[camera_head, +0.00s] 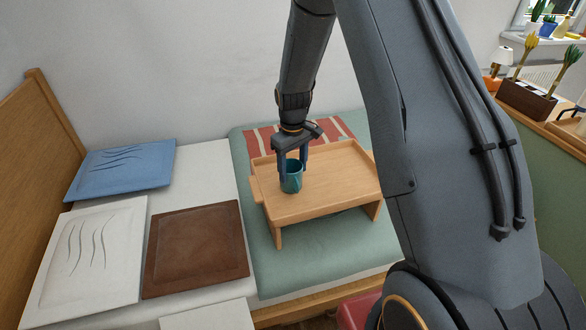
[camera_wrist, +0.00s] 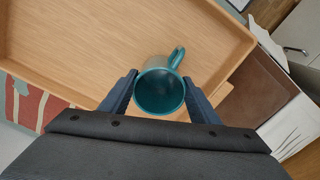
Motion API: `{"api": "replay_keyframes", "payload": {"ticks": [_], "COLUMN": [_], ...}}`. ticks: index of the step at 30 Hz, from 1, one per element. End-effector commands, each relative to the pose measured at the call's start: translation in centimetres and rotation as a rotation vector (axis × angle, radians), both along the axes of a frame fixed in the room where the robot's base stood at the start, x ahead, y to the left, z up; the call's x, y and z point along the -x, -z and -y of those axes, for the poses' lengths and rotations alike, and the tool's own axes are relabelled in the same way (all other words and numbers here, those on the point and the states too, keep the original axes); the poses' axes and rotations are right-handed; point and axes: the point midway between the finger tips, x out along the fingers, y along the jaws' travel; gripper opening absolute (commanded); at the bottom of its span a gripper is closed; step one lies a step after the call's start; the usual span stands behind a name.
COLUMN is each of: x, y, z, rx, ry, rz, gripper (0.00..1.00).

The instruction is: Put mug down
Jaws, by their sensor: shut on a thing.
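A teal mug (camera_head: 291,178) is at the left part of the wooden bed tray (camera_head: 330,187) in the head view. It is upright, and I cannot tell whether its base touches the tray. My gripper (camera_head: 293,168) comes down from above and is shut on the mug, one finger at each side. In the wrist view the mug (camera_wrist: 160,92) sits between the two fingers of my gripper (camera_wrist: 160,95). Its open top faces the camera, it looks empty, and its handle points up and right. The wooden tray (camera_wrist: 90,40) shows beneath it.
The tray stands on legs on a green bed cover (camera_head: 270,264). A blue panel (camera_head: 122,170), a white panel (camera_head: 85,260) and a brown panel (camera_head: 196,247) lie on the bed to the left. The tray's right part is clear.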

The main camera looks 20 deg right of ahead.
Motion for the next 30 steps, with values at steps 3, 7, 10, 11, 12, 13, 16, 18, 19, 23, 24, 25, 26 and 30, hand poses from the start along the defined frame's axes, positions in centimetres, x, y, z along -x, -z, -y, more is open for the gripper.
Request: {"api": "replay_keyframes", "payload": {"ticks": [3, 7, 10, 11, 12, 13, 16, 18, 19, 23, 24, 25, 26, 30], "x": [0.0, 0.0, 0.0, 0.0, 0.0, 0.0, 0.0, 0.0, 0.0, -0.2, -0.2, -0.2, -0.2, -0.2], "y": [0.2, 0.2, 0.2, 0.2, 0.2, 0.2, 0.2, -0.1, -0.3, -1.7, -2.4, -2.9, -3.6, -6.5], "z": [0.0, 0.0, 0.0, 0.0, 0.0, 0.0, 0.0, 0.0, 0.0, 0.0, 0.0, 0.0, 0.0, 0.0], "rx": [0.0, 0.0, 0.0, 0.0, 0.0, 0.0, 0.0, 0.0, 0.0, 0.0, 0.0, 0.0, 0.0, 0.0], "ry": [0.0, 0.0, 0.0, 0.0, 0.0, 0.0, 0.0, 0.0, 0.0, 0.0, 0.0, 0.0, 0.0, 0.0], "rz": [0.0, 0.0, 0.0, 0.0, 0.0, 0.0, 0.0, 0.0, 0.001, 0.004, 0.004, 0.005, 0.005, 0.005], "gripper": [0.25, 0.71, 0.75, 0.75, 0.75, 0.75, 0.75, 0.75, 0.75, 0.75, 0.75, 0.75, 0.75, 0.75]}}
